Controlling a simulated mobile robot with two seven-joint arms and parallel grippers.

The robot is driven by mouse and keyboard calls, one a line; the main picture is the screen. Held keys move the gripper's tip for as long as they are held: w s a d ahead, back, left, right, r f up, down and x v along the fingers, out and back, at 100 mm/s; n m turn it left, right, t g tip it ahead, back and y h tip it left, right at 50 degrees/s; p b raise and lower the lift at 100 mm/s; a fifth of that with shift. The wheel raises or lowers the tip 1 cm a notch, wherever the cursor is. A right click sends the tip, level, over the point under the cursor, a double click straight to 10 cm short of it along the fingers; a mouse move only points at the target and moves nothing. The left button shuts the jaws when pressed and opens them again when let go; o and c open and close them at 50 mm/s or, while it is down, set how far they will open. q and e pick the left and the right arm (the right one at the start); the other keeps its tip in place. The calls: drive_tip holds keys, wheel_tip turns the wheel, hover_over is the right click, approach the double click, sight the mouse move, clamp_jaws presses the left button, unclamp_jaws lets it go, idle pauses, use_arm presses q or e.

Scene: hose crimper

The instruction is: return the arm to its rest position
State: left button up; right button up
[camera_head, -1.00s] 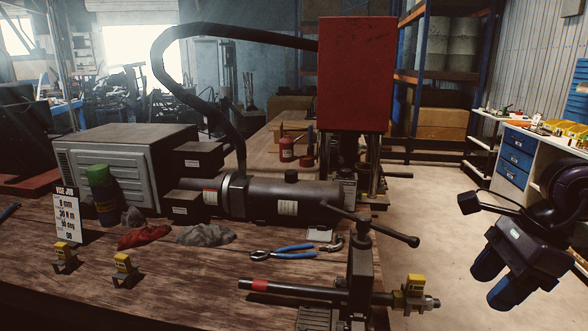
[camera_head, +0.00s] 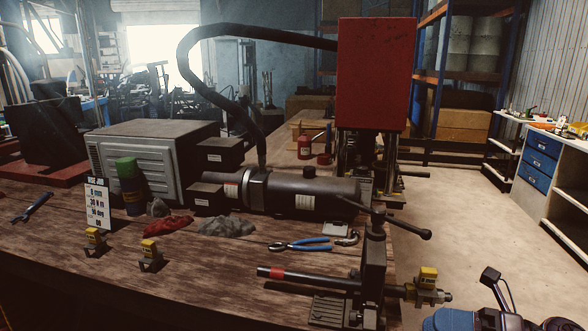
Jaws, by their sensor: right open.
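My right gripper (camera_head: 498,318) shows only in part at the bottom right edge of the head view, with blue parts and a small black wrist camera on a stalk (camera_head: 490,275). It is open, and nothing shows in it. It is over the floor side, right of the bench and apart from the vise. Most of my right arm is below the picture. My left gripper is not in view. The vise (camera_head: 374,262) holds a dark bar with a red band (camera_head: 277,272); a yellow-tagged clamp (camera_head: 427,284) sits on the bar's right end.
The wooden bench (camera_head: 210,285) carries a red press (camera_head: 376,75), a black cylinder (camera_head: 310,195), blue-handled pliers (camera_head: 305,245), rags (camera_head: 228,227), a sign card (camera_head: 98,204) and two yellow-tagged clamps (camera_head: 149,256). Open floor (camera_head: 465,220) lies right of the bench, before a white cabinet (camera_head: 545,165).

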drive_tip(key=d+f+m+t+h, duration=0.3)
drive_tip(key=f+m+t+h, duration=0.4)
drive_tip(key=m, duration=0.5)
drive_tip(key=d+f+m+t+h, duration=0.3)
drive_tip(key=f+m+t+h, duration=0.4)
drive_tip(key=m, duration=0.6)
drive_tip(key=s+f+m+g+h, duration=0.2)
drive_tip(key=s+f+m+g, duration=0.2)
drive_tip(key=f, duration=0.5)
drive_tip(key=s+f+m+g+h, duration=0.2)
drive_tip(key=s+f+m+g, duration=0.2)
drive_tip(key=s+f+m, duration=0.4)
wheel_tip(320, 180, down, 2)
drive_tip(key=shift+s+a+m, duration=0.25)
drive_tip(key=shift+s+m, duration=0.05)
drive_tip(key=shift+s, duration=0.25)
